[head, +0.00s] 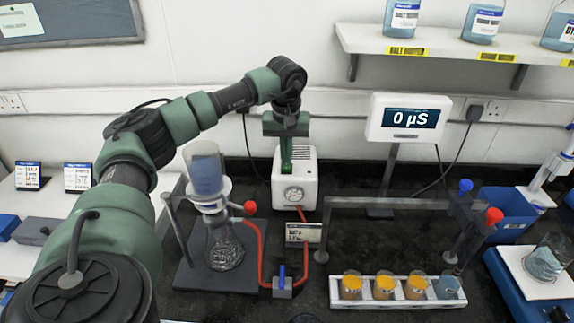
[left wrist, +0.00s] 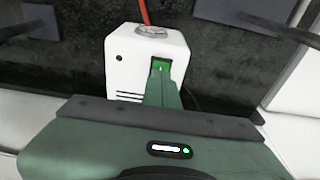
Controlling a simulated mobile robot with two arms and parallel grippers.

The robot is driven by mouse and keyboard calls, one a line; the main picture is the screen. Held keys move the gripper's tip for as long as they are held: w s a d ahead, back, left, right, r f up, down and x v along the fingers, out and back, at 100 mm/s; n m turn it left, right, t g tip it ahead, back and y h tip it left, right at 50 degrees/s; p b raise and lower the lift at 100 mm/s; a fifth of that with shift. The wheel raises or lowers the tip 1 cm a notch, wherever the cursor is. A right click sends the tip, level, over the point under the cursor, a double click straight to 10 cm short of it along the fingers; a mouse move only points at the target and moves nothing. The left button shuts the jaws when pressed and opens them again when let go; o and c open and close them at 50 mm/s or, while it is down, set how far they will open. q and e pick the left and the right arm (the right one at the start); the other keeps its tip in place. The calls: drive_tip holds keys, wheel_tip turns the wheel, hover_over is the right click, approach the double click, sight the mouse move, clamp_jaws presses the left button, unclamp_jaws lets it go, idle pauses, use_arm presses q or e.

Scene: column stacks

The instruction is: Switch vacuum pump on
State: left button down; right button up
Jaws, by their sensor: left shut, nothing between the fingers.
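The vacuum pump (head: 299,187) is a white box with a round gauge on its front. It stands at the back of the black bench. My left gripper (head: 286,165) is shut and empty, pointing down at the top of the pump. In the left wrist view the pump (left wrist: 122,70) shows from above, with a green switch (left wrist: 160,66) on its top. The fingertips of my left gripper (left wrist: 160,82) are right beside the switch and partly cover it. I cannot tell whether they touch it. My right gripper is not in view.
A red tube runs from the pump to a filter flask (head: 224,247) at left. A meter (head: 408,118) reading 0 µS stands right of the pump. A shelf (head: 450,45) holds bottles above.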

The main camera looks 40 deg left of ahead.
sight(287, 168)
use_arm(q)
drive_tip(key=shift+f+b, duration=0.4)
drive_tip(key=shift+f, duration=0.45)
idle(0.9)
wheel_tip(287, 168, up, 7)
drive_tip(key=p, duration=0.6)
idle(0.3)
idle(0.5)
